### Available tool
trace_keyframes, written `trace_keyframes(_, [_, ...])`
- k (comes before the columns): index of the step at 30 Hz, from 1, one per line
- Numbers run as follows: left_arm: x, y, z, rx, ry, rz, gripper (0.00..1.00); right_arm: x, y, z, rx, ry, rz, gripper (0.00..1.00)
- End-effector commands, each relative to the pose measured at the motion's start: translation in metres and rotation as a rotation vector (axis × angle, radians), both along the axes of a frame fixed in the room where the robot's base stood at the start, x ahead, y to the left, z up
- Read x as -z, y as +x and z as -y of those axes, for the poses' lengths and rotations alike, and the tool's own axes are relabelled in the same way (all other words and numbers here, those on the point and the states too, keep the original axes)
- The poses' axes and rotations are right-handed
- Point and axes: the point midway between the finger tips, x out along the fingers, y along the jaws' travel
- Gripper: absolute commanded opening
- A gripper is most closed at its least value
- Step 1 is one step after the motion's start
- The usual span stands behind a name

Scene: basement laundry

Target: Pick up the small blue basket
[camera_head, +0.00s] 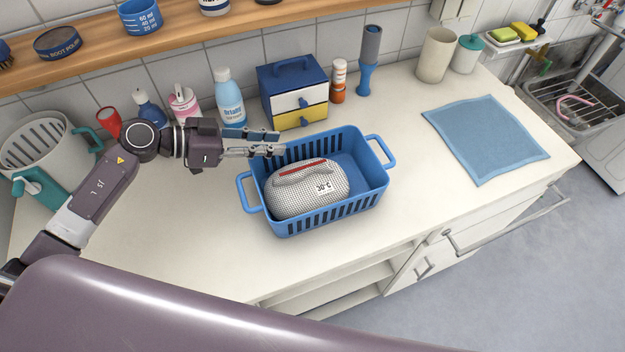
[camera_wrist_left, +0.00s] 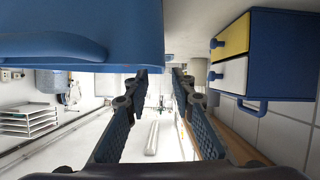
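The small blue basket (camera_head: 290,228) stands upright on the white counter, with one handle at its left end and one at its right. A grey mesh bag (camera_head: 305,190) with a red strip lies in it. My left gripper (camera_head: 282,145) is by the basket's back left rim, its fingers pointing right; I cannot tell if they touch it. In the left wrist view the basket (camera_wrist_left: 90,25) fills the upper left, and the fingers (camera_wrist_left: 160,82) are spread with nothing between them. My right gripper is not in view.
A small drawer box (camera_head: 293,88) stands close behind the basket, with a blue bottle (camera_head: 229,97) and an orange-white bottle (camera_head: 338,82) beside it. A blue cloth (camera_head: 485,138) lies to the right. The counter (camera_head: 180,235) is clear in front and left of the basket.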

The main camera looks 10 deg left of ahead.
Motion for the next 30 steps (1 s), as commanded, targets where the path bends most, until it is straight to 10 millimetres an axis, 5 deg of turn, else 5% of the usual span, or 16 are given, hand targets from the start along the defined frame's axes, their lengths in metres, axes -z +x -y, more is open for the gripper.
trace_keyframes(20, [0.023,0.040,0.054,-0.004,-0.007,-0.005,0.23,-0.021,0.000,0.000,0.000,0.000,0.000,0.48])
trace_keyframes(30, [0.027,0.042,0.059,-0.003,-0.003,-0.006,0.23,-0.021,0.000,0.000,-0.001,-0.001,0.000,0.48])
